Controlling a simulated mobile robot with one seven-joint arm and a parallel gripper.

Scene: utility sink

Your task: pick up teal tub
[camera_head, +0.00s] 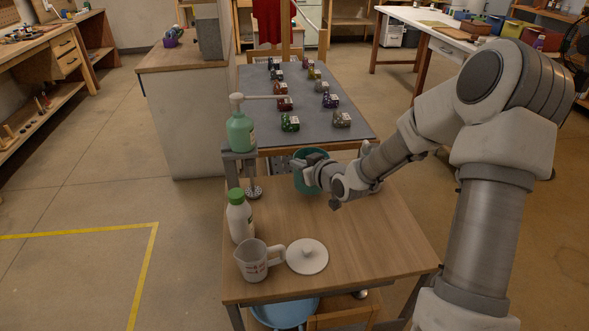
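The teal tub (304,184) stands at the far edge of the wooden table, partly hidden behind my gripper. My gripper (302,166) is at the tub, with its fingers across the tub's near side and rim. The fingers are small and overlap the tub, so I cannot tell whether they are open or shut, or whether they touch it.
On the wooden table (340,235) are a white bottle with a green cap (240,217), a measuring jug (254,262) and a white lid (307,257). A teal pump bottle (241,132) stands on a post at the left. A blue basin (285,314) is below. The table's right front is clear.

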